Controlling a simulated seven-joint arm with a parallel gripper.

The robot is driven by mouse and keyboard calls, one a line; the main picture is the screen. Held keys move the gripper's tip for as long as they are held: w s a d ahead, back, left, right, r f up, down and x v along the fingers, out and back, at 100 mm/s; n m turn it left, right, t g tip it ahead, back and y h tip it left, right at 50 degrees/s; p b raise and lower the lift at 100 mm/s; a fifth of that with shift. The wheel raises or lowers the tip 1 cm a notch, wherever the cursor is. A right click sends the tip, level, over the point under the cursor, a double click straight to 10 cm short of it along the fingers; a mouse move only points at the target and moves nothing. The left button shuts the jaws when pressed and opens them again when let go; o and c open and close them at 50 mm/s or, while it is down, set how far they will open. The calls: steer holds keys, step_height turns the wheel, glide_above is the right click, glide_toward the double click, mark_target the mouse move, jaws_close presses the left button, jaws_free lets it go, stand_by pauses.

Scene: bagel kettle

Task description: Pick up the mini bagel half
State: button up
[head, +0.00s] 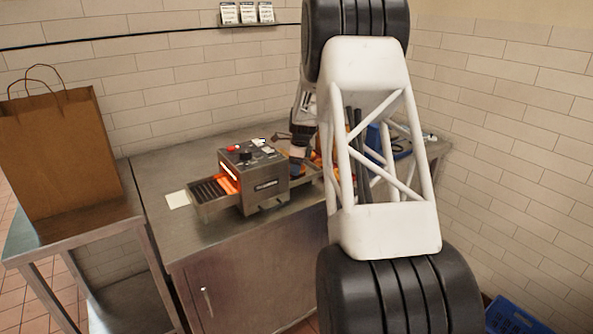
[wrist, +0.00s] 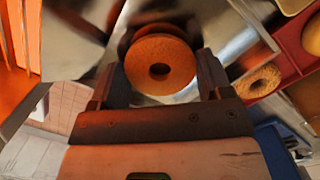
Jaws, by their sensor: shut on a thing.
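The mini bagel half (wrist: 140,62), a golden ring with a dark centre hole, sits between the two fingers of my gripper (wrist: 162,78) in the wrist view. The fingers are on either side of it and shut on it. Below it is a shiny metal surface; I cannot tell whether the bagel half touches it. In the head view my gripper (head: 298,168) is low beside the right end of the conveyor toaster, and the bagel half cannot be made out there.
The conveyor toaster (head: 262,190) glows orange inside, on a steel counter (head: 190,237). In the wrist view a red tray (wrist: 284,62) at right holds other bagels (wrist: 258,82). A paper bag (head: 62,150) stands on the left table. My arm hides much of the counter's right side.

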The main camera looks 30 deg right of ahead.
steer(key=shift+r, duration=0.1)
steer(key=shift+c, duration=0.4)
step_height(320, 180, up, 10)
stand_by(0.5)
stand_by(0.5)
